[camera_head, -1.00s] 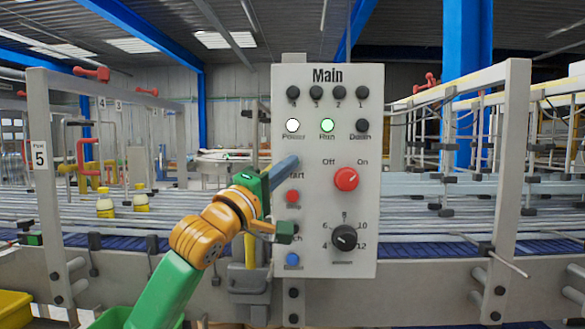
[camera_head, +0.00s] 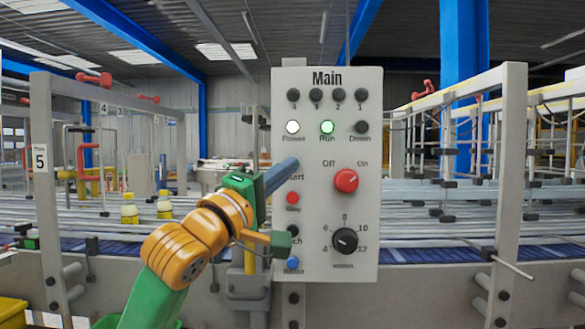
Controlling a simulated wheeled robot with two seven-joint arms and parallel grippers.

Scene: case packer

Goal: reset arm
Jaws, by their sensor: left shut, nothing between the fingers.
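My left arm comes in from the lower left, green and orange. My left gripper (camera_head: 283,175) is shut and empty, its blue-grey fingers pointing up and right in front of the left side of the Main control panel (camera_head: 311,225). It covers part of the panel near the Start label; whether it touches the panel I cannot tell. The red Stop button (camera_head: 292,198) and blue Reset button (camera_head: 292,263) show beside and below it. My right gripper is not in view.
A conveyor (camera_head: 440,245) runs behind the panel, with two yellow bottles (camera_head: 130,212) on its left part. Grey frame posts (camera_head: 508,160) stand at both sides. A yellow bin (camera_head: 12,311) is at the lower left. The space right of the panel is free of my arms.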

